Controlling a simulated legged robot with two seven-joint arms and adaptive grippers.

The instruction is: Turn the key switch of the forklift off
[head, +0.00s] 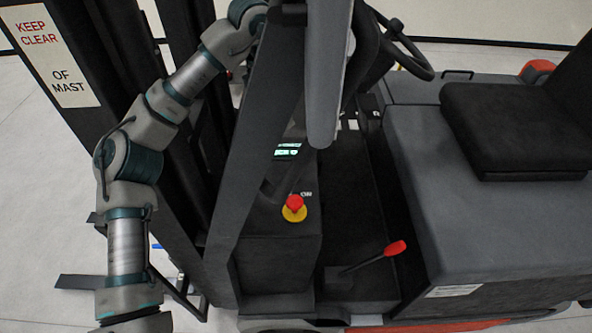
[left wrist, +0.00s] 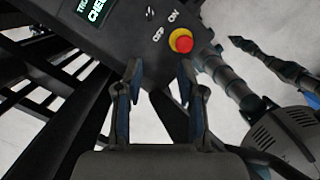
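The forklift's dark control panel shows in the left wrist view, with white OFF and ON marks (left wrist: 166,26) beside a red emergency button on a yellow base (left wrist: 181,40). A small pale mark shows left of ON; I cannot make out the key or its position. In the head view the red button (head: 294,205) hides most of the lettering, and the key is not visible. My left gripper (left wrist: 161,72) is open and empty, its fingers pointing at the panel below the lettering, apparently apart from it. In the head view a dark pillar hides this gripper. My right gripper is not identifiable.
The dark pillar (head: 262,130) stands between my left arm and the panel in the head view. A lit display (head: 287,151) sits behind the button. The steering wheel (head: 402,45), a red-tipped lever (head: 395,248) and the seat (head: 515,125) are to the right.

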